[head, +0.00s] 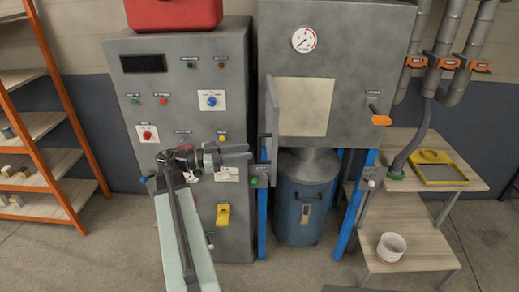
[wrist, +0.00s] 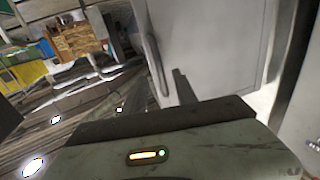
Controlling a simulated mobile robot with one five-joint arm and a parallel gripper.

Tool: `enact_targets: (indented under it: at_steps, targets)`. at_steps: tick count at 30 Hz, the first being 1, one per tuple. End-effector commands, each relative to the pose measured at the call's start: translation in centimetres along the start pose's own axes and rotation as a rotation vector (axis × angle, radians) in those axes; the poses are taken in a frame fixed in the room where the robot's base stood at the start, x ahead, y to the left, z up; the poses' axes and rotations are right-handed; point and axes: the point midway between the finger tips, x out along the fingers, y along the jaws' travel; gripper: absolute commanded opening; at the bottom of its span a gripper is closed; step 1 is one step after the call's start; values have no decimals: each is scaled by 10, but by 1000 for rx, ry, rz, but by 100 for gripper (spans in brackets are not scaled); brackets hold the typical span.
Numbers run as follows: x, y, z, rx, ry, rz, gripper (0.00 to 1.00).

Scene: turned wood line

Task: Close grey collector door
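The grey collector (head: 340,50) is a large grey box with a round gauge. Its door (head: 272,125) stands swung open at the left side of a beige opening (head: 303,107), seen nearly edge-on. My gripper (head: 248,153) points right, just left of the door's lower edge; contact cannot be made out. In the wrist view a light grey panel, apparently the door (wrist: 215,45), fills the upper right, with a vertical bar handle (wrist: 155,65). I cannot tell whether the fingers are apart or together.
A grey control cabinet (head: 165,85) with buttons stands behind my arm, a red case (head: 174,12) on top. A blue drum (head: 303,210) is under the collector between blue legs (head: 357,213). An orange shelf rack (head: 60,105) is left; a wooden table (head: 455,182) is right.

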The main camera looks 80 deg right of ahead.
Motion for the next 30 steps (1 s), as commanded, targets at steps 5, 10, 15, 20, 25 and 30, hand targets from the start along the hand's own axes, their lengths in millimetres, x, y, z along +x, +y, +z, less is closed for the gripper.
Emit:
enact_targets:
  at_steps: [5, 10, 15, 20, 25, 30]
  targets:
    - [36, 2, 0, -2, -1, 4, 34]
    - [56, 0, 0, -2, -2, 0, 34]
    - [60, 0, 1, -3, -2, -1, 34]
    - [60, 0, 1, -3, -2, -1, 29]
    - [60, 0, 1, -3, -2, -1, 0]
    - [60, 0, 1, -3, -2, -1, 0]
